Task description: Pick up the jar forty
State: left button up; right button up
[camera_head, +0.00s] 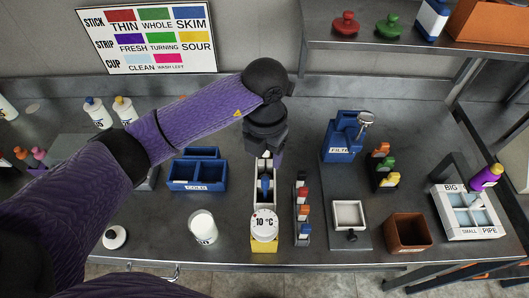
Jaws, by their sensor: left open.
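A white jar (203,227) stands on the steel bench left of the 10 °C dial; its small label is too small to read. I see no jar clearly marked forty. My left gripper (265,172) points down over the narrow white holder with a blue part (265,196), behind the dial. It is open, and no jar shows between its fingers. Whether its tips touch the holder cannot be told. My purple left arm crosses the left half of the view and hides part of the bench. My right gripper is not in view.
The 10 °C dial (264,222), a blue COLD box (198,172), a rack of coloured pieces (302,212), a square white tray (349,215), a brown box (408,232) and a blue FILTER stand (341,137) crowd the bench. White bottles (98,112) stand back left.

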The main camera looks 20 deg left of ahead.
aim_at(202, 223)
jog(key=u, duration=1.4)
